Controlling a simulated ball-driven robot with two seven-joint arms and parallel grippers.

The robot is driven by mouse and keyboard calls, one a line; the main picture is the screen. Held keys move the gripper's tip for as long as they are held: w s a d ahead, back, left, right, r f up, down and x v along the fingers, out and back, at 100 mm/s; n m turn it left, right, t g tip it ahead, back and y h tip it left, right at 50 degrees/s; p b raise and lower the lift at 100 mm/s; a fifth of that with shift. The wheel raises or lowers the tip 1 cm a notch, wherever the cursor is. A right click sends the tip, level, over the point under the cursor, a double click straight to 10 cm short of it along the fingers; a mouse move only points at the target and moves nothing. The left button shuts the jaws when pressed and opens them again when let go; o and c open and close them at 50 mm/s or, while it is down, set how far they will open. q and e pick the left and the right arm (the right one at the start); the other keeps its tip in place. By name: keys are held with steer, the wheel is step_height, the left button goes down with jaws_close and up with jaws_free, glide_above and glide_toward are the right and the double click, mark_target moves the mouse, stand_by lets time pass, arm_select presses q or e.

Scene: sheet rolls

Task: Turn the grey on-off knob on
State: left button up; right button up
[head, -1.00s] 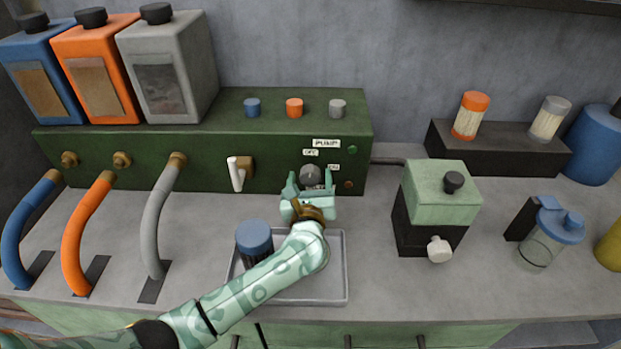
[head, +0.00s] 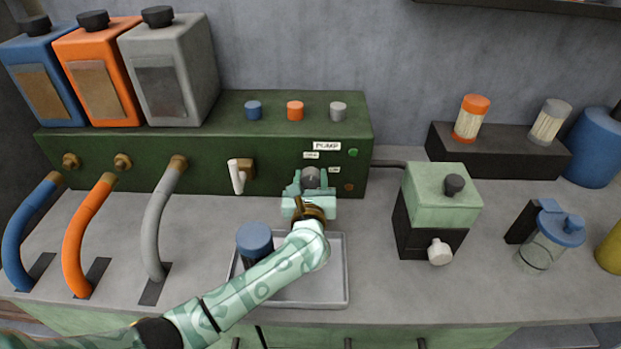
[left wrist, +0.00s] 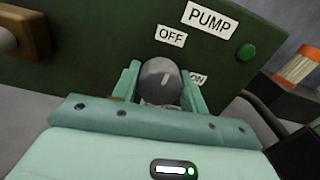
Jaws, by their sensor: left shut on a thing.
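The grey on-off knob (head: 311,177) sits on the front of the green pump box (head: 215,172), between an OFF label (left wrist: 170,34) and an ON label (left wrist: 198,78). My left gripper (head: 311,182) is shut on the knob, with one finger on each side. The lower part of the knob is hidden by the gripper. A green lamp (left wrist: 246,52) is beside the labels. My right gripper is not in view.
A white lever (head: 237,176) is left of the knob. A metal tray (head: 335,295) with a blue-topped container (head: 254,243) lies under my left arm. A green-and-black device (head: 437,205) stands to the right. Hoses rise at the left.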

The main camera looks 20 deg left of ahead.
arm_select(q)
steer(key=m+p, duration=0.2)
steer(key=m, duration=0.1)
steer(key=shift+r+m, duration=0.15)
steer(key=shift+m, duration=0.25)
steer(key=m+p, duration=0.2)
steer(key=m, duration=0.3)
steer(key=shift+d+p, duration=0.1)
steer(key=shift+p, duration=0.25)
steer(key=m+p, duration=0.2)
steer(key=m, duration=0.2)
steer(key=shift+m, duration=0.4)
steer(key=shift+f+m+p, duration=0.25)
steer(key=shift+m+p, duration=0.3)
steer(key=shift+m, duration=1.25)
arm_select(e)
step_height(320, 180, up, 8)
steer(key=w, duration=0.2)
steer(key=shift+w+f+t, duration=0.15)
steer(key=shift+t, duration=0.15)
arm_select(q)
steer(key=o, duration=1)
